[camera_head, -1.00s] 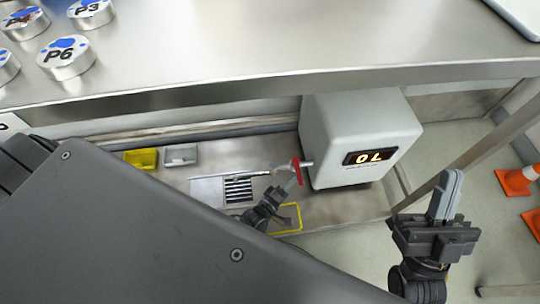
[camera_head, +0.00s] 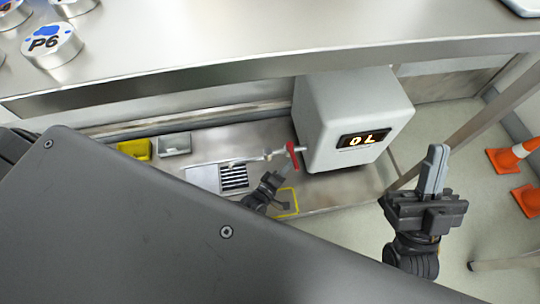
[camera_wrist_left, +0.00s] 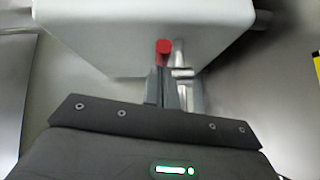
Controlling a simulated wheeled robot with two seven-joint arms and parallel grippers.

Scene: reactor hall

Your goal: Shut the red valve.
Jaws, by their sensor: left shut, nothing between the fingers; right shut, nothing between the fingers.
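The red valve handle (camera_head: 292,156) sits on a thin metal pipe at the left side of a white box (camera_head: 345,95), below the steel counter. My left gripper (camera_head: 283,168) is shut and empty, with its fingertips right beside the handle. In the left wrist view, the red handle (camera_wrist_left: 164,46) shows end-on just beyond the tips of the shut fingers (camera_wrist_left: 166,72); whether they touch is unclear. My right gripper (camera_head: 437,150) is shut and empty, pointing up, to the right of the box and well away from the valve.
The steel counter (camera_head: 250,45) overhangs the valve, with a P6 canister (camera_head: 52,44) on top. A yellow bin (camera_head: 134,149), a grey bin (camera_head: 174,144) and a vent grate (camera_head: 233,177) lie left of the valve.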

